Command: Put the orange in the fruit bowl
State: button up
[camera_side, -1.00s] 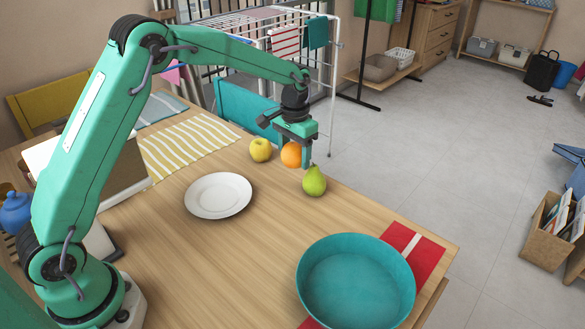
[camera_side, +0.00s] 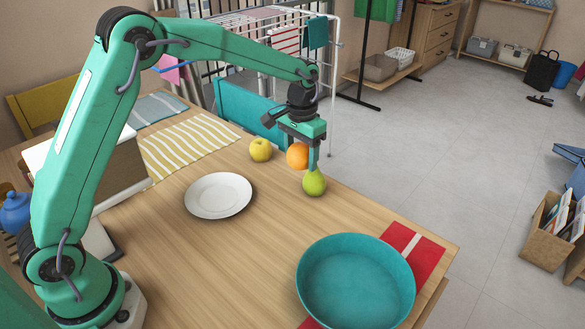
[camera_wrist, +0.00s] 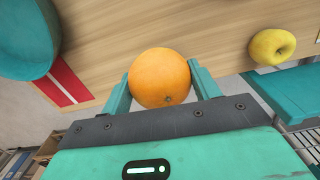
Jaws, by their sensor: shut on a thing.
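The orange (camera_side: 297,156) is gripped between the two fingers of my gripper (camera_side: 303,152), near the far edge of the table. In the wrist view the orange (camera_wrist: 160,78) sits between the teal fingertips, with a finger on each side. My gripper also shows in the wrist view (camera_wrist: 159,84). The fruit bowl is the wide teal bowl (camera_side: 355,240) at the table's front right. It looks empty in the side view, and part of it shows at the upper left of the wrist view (camera_wrist: 28,40).
A green pear (camera_side: 314,183) stands just below and right of my gripper, close to a finger. A yellow apple (camera_side: 260,150) is to the left. A white plate (camera_side: 218,195) lies mid-table. A red cloth (camera_side: 425,257) lies by the bowl. Bare wood lies between plate and bowl.

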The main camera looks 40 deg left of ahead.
jog(key=shift+d, duration=0.1)
jog(key=s+d+r+m, duration=0.1)
jog(key=s+d+m, duration=2)
jog(key=s+d, duration=0.3)
jog(key=shift+s+d+m, duration=0.3)
jog(key=shift+d+m, duration=0.1)
jog(key=shift+d, duration=0.7)
send_over(335, 279)
notch_tip(335, 279, down, 7)
jog(key=shift+f, duration=0.1)
jog(key=shift+f, duration=1.9)
jog(key=shift+f, duration=0.1)
